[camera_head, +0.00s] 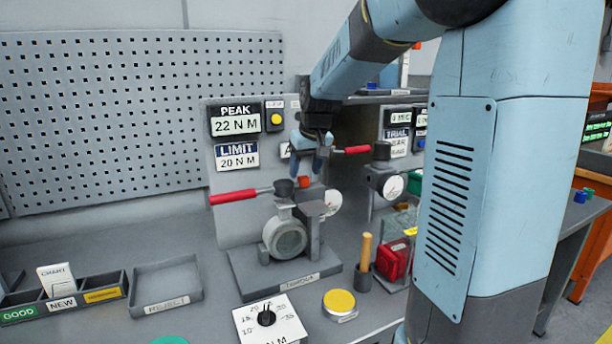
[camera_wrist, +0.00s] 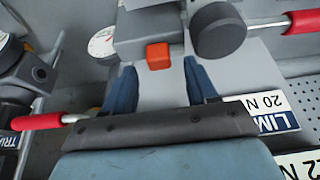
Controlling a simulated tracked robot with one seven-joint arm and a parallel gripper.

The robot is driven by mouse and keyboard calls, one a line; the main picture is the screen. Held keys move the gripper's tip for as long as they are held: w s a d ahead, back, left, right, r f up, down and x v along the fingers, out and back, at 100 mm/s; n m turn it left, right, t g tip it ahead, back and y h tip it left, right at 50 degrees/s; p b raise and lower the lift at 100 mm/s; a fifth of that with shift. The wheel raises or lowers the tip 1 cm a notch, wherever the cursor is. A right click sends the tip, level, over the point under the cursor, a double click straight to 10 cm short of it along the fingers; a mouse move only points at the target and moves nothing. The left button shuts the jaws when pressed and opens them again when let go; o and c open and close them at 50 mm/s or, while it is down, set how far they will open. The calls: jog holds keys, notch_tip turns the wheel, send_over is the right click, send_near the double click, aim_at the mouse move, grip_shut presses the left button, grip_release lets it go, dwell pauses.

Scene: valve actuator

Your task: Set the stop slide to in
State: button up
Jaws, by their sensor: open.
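My gripper (camera_head: 309,163) points down above the grey valve actuator rig in the head view. In the wrist view its two blue fingers (camera_wrist: 160,68) are apart with nothing between them. A small orange block (camera_wrist: 158,56), which looks like the stop slide's knob, sits on the edge of a grey housing (camera_wrist: 145,28), just beyond the fingertips and roughly centred between them. The orange block also shows in the head view (camera_head: 303,182), just below the fingers. I cannot tell whether the fingers touch it, or whether the slide is in or out.
A red-handled lever (camera_head: 233,196) reaches left from the rig, and another red handle (camera_head: 351,150) lies right of my gripper. A round gauge (camera_head: 333,202) stands close to the orange block. A yellow-topped button (camera_head: 339,301) and dial plate (camera_head: 268,322) are in front. A reject tray (camera_head: 166,302) is at left.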

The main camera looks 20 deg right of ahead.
jog(key=v, duration=0.4)
jog(key=shift+r, duration=0.35)
jog(key=shift+s, duration=0.1)
jog(key=s+f, duration=0.1)
jog(key=s, duration=1.3)
jog(key=s+a+f+m+t, duration=0.1)
jog(key=s+f, duration=0.1)
jog(key=s, duration=1.3)
jog(key=shift+f+h, duration=0.3)
jog(key=shift+a, duration=0.1)
dwell(1.1)
